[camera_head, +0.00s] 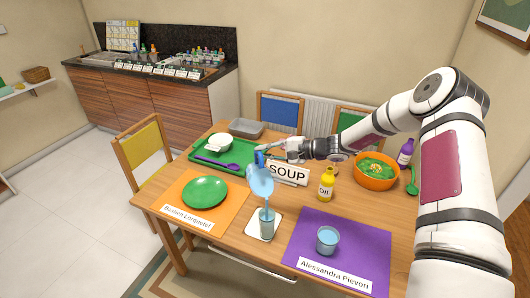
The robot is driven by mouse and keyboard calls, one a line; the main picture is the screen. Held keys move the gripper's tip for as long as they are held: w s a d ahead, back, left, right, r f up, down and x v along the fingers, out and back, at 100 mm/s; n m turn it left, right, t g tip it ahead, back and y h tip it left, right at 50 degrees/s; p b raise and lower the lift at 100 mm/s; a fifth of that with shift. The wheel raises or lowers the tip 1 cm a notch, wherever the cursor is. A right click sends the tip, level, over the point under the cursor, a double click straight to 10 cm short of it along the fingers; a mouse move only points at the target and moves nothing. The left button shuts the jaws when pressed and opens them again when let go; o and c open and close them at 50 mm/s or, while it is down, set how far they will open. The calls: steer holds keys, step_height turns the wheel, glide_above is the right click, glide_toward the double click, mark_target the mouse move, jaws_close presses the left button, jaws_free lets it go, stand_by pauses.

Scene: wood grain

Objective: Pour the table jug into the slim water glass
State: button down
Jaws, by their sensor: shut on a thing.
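The table jug (262,181) is translucent blue and is held in the air, tilted with its lower part toward the front of the table. My gripper (264,155) is shut on the jug near its top, reaching in from the right. The slim water glass (267,224) stands upright on a white square coaster (252,231), just below the jug. The jug and the glass nearly overlap in this view. I cannot tell whether liquid is flowing or how full the glass is.
A SOUP sign (289,174) and a yellow oil bottle (326,185) stand right of the jug. An orange soup bowl (376,170) is farther right. A wider blue glass (327,240) sits on the purple mat (356,235). A green plate (205,191) lies left on an orange mat.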

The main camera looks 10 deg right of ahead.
steer(key=shift+r, duration=0.1)
stand_by(0.3)
steer(key=w+b, duration=0.1)
steer(key=b, duration=0.1)
steer(key=w+m+g+b, duration=0.1)
steer(key=w+b, duration=0.1)
steer(key=shift+f+m+h, duration=0.2)
steer(key=shift+m+h, duration=0.1)
steer(key=shift+w+m+g+b, duration=0.3)
steer(key=shift+g+b, duration=0.3)
steer(key=shift+b, duration=0.1)
steer(key=shift+r, duration=0.1)
steer(key=shift+s+r, duration=0.1)
steer(key=shift+a, duration=0.1)
